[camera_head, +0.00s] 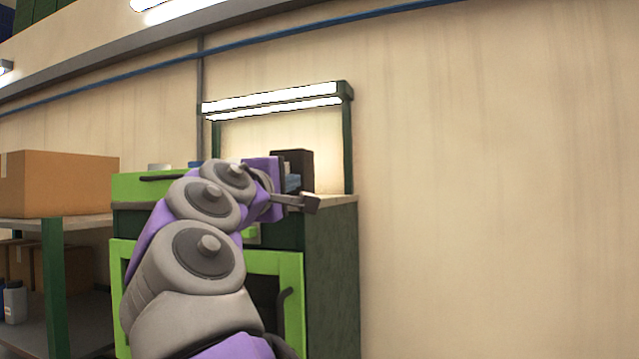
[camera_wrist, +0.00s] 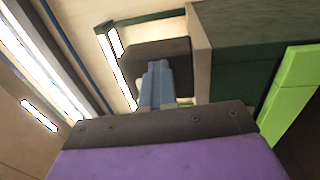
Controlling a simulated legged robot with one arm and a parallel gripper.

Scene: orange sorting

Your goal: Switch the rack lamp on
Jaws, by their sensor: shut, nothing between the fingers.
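The rack lamp (camera_head: 275,103) is a long fixture on dark green posts above the green cabinet. Its strips glow white and the wall beneath is bright. It appears in the wrist view as bright strips (camera_wrist: 116,60). My gripper (camera_head: 292,182) is above the cabinet's worktop; its blue-grey fingers (camera_wrist: 157,72) are together with nothing between them. They point at a dark brown box-like block (camera_head: 299,160), which also shows in the wrist view (camera_wrist: 150,55). The fingers overlap the block in view; I cannot tell if they touch it. No switch is clearly identifiable.
The green cabinet (camera_head: 333,270) has a bright green door (camera_head: 292,300) with a dark handle. A shelf at left holds a cardboard box (camera_head: 55,182). My arm hides much of the cabinet front. The wall on the right is bare.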

